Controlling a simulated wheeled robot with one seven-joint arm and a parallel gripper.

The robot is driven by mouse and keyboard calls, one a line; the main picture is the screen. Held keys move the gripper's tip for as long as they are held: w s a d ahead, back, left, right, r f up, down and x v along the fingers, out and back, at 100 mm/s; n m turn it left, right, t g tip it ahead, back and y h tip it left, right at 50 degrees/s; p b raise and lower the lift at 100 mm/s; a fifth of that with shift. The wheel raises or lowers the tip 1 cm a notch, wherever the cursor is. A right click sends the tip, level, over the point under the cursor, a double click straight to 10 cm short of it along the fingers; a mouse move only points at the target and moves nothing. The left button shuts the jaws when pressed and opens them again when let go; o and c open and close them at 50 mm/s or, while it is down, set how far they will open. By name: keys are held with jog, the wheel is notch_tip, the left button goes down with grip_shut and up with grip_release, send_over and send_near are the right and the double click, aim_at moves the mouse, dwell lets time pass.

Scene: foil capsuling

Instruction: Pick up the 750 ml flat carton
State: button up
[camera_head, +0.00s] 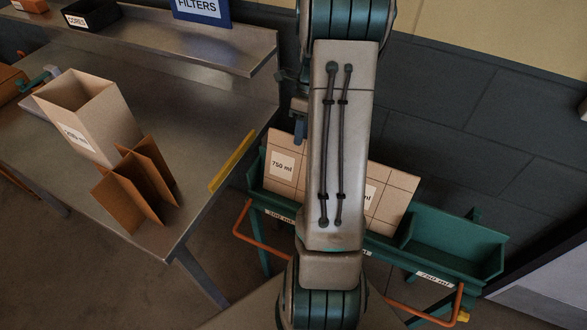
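A second flat tan carton (392,203) leans in the middle of the rack. My arm covers much of it and part of its label, so only "ml" can be read. My arm link stands upright in front of the rack. A small dark and blue part showing at the link's left edge may be my gripper (300,120). The rest is hidden behind the link. I cannot see its fingers clearly or anything held.
A metal bench (215,125) is at left, with an open tan box (105,125), a brown divider (138,185) and a yellow strip (232,162) at its edge. The rack's right bay (455,245), labelled 750 ml, looks empty. An orange rail (430,318) runs along the rack's front.

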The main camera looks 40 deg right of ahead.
send_over(294, 170)
jog(key=w+d, duration=0.2)
jog(key=f, duration=0.4)
jog(key=shift+s+d+f+p, duration=0.1)
jog(key=shift+s+f+p, duration=0.15)
jog(key=shift+p, duration=0.15)
grip_shut()
jog(key=shift+w+r, duration=0.1)
